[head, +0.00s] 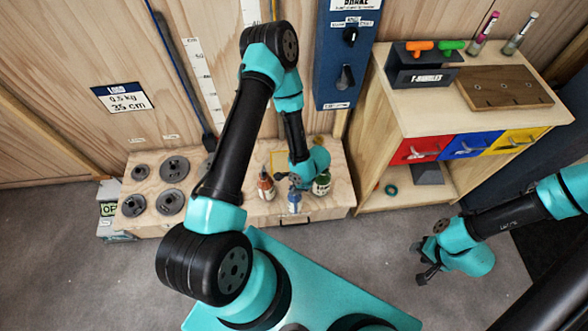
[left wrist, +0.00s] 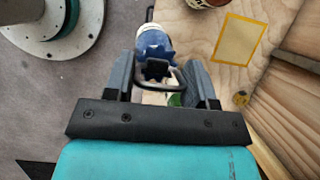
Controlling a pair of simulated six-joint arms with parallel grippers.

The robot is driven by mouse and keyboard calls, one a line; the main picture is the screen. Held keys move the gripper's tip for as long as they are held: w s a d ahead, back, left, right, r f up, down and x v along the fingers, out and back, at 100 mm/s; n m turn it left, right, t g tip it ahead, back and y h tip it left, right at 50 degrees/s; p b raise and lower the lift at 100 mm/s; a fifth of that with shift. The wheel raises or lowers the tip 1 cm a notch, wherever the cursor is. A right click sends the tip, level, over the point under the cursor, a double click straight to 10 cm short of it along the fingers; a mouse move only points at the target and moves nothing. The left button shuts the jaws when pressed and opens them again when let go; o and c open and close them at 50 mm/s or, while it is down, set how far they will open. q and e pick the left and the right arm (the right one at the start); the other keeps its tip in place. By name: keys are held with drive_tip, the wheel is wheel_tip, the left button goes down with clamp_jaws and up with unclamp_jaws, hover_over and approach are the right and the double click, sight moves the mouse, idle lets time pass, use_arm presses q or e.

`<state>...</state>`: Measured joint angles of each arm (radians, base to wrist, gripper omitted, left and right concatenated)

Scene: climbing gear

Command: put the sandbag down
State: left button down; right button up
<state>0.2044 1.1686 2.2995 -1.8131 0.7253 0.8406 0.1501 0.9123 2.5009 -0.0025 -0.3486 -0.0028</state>
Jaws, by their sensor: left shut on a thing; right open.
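A small blue sandbag (head: 294,202) with a pale band shows at the front of the low wooden bench (head: 335,196). My left gripper (head: 290,181) is right at its top, pointing down. In the left wrist view the blue sandbag (left wrist: 154,44) has a frilled top, and my left gripper (left wrist: 160,82) is shut on a dark loop handle that appears to belong to it. I cannot tell whether its base touches the bench. A yellow square outline (left wrist: 239,52) lies on the bench nearby. My right gripper (head: 427,262) is open and empty over the floor at the right.
A brown-red sandbag (head: 266,187) stands left of the blue one, and a green one (head: 322,185) close on its right. Several grey weight plates (head: 173,169) lie on the bench's left. A shelf unit (head: 395,110) with coloured bins stands right.

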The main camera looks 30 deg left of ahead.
use_arm(q)
drive_tip(key=w+a, duration=0.4)
drive_tip(key=w, duration=0.4)
drive_tip(key=shift+a+f, duration=0.4)
drive_tip(key=shift+w+a+f, duration=0.15)
drive_tip(key=shift+f, duration=0.75)
drive_tip(key=shift+w+a+f, duration=0.1)
drive_tip(key=shift+w+f, duration=0.05)
drive_tip(key=shift+f, duration=0.75)
drive_tip(key=shift+c, duration=2.3)
unclamp_jaws()
drive_tip(key=shift+f, duration=0.15)
